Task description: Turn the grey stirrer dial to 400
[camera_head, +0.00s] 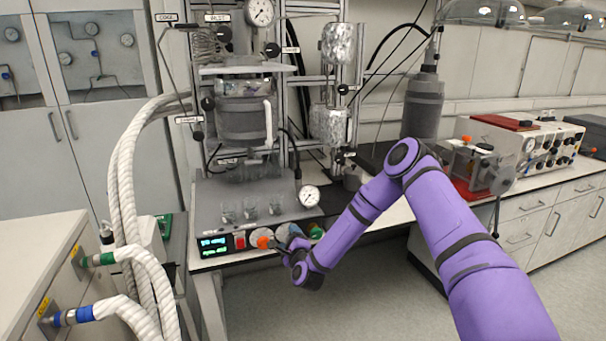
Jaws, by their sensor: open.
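The reactor's control panel (229,247) runs along the front edge of the bench, below the reactor. It carries a lit display (214,245) with digits too small to read. Beside the display are a red switch (240,241) and an orange-centred dial (262,241). My gripper (281,245) is at the panel front, just right of the orange-centred dial, and is open. A grey round shape (288,231) shows behind it, probably the grey stirrer dial. My gripper and wrist cover much of it, so its setting and any contact cannot be told.
Small glass beakers (249,209) and a pressure gauge (309,196) stand on the panel's top. White corrugated hoses (125,190) hang at the left. The floor in front of the bench is free.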

